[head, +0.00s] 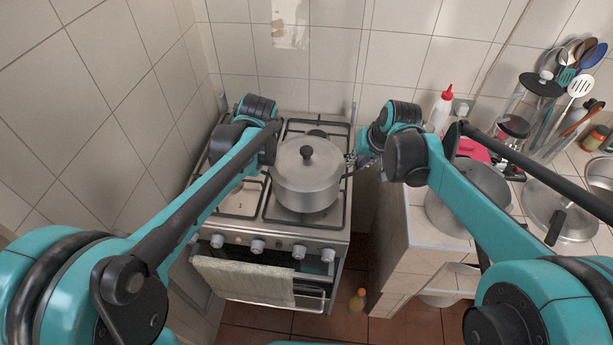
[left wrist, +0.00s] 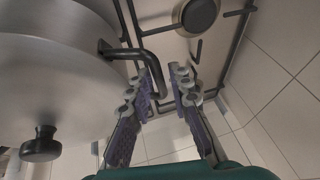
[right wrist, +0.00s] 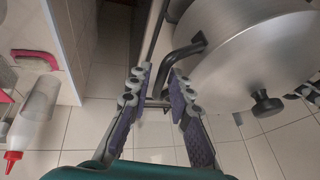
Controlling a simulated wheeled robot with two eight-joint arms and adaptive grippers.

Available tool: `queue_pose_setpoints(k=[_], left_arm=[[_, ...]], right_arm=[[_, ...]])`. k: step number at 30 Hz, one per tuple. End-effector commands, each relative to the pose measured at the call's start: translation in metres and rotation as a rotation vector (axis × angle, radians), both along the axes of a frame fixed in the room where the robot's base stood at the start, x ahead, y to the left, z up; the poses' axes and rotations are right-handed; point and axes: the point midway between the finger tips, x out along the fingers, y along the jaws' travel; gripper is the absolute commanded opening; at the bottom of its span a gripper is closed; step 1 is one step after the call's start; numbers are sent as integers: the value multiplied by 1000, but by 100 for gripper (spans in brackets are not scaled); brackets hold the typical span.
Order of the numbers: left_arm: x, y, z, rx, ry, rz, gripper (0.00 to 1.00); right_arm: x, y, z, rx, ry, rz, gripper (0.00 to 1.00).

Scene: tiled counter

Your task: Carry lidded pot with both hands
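A grey metal pot (head: 307,193) with a lid and a dark knob (head: 306,153) sits upright on the stove. In the left wrist view, one dark side handle (left wrist: 148,58) of the pot (left wrist: 60,90) reaches between the fingers of my left gripper (left wrist: 161,80), which is open around it. In the head view my left gripper is hidden behind its arm. My right gripper (head: 352,163) is at the pot's right side. In the right wrist view, my right gripper (right wrist: 158,80) is open, with the other handle (right wrist: 178,56) between its fingers.
The gas stove (head: 240,202) has black grates and front knobs, with a towel (head: 243,281) below. A counter (head: 418,228) to the right, past a gap, holds another pot (head: 466,195), a lidded pan (head: 560,212), a red-capped bottle (head: 440,110) and utensils. Tiled walls stand left and behind.

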Motion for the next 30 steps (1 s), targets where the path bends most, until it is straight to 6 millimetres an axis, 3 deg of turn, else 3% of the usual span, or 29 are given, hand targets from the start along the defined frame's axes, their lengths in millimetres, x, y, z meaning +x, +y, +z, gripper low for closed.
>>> queue_pose_setpoints(k=[12,15,30], left_arm=[[3,2,-8,-1,0,0,20],[3,1,-8,-1,0,0,0],[3,2,-6,0,-1,0,0]], right_arm=[[3,2,-8,0,0,0,20],[3,2,-8,0,0,0,0],[3,2,-6,0,-1,0,0]])
